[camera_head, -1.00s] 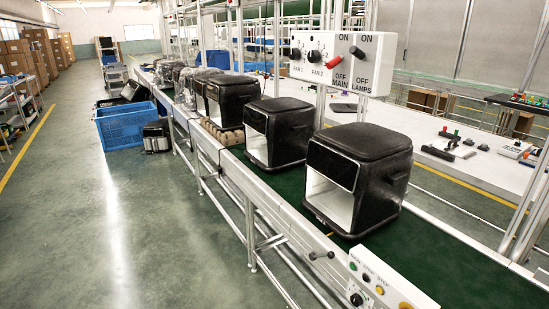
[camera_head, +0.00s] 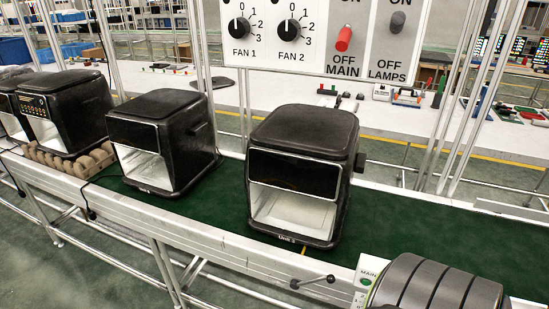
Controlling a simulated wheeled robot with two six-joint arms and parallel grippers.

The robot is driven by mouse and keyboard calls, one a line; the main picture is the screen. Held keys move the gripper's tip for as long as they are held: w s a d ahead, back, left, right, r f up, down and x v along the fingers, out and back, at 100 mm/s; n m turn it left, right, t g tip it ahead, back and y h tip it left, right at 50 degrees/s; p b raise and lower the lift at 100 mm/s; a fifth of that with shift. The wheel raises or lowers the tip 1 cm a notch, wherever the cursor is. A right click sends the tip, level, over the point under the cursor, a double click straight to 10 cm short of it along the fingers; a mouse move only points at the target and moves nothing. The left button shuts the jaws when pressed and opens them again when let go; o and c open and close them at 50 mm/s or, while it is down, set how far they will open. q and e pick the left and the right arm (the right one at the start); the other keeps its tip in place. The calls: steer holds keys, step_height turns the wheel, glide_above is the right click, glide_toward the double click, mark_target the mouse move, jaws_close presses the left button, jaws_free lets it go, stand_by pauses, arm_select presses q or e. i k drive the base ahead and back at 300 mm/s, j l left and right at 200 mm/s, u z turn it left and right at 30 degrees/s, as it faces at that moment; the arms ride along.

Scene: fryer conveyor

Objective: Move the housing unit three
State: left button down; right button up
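A black housing unit (camera_head: 303,165) with a rounded top and an open, pale-lined front stands upright on the green conveyor belt (camera_head: 395,225), right of centre. A small label at the lower front edge appears to read "Unit 3". A second black housing unit (camera_head: 165,135) with a similar open front stands apart from it to the left on the belt. Neither of my grippers shows in the head view.
More black units (camera_head: 68,108) stand further left, one on a brown egg-carton-like tray (camera_head: 75,163). A white switch panel (camera_head: 330,35) hangs behind the belt. The belt right of the labelled unit is clear. A lower-right control box (camera_head: 368,272) is mostly hidden behind a dark ribbed shape.

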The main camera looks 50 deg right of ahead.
mark_target(301, 160)
steer(key=i+j+z, duration=0.15)
steer(key=i+z, duration=0.15)
steer(key=z, duration=0.2)
steer(key=i+j+z, duration=0.25)
steer(key=z, duration=0.2)
steer(key=i+j+z, duration=0.2)
steer(key=j+z, duration=0.15)
steer(key=z, duration=0.15)
steer(key=i+j+z, duration=0.15)
steer(key=j+z, duration=0.3)
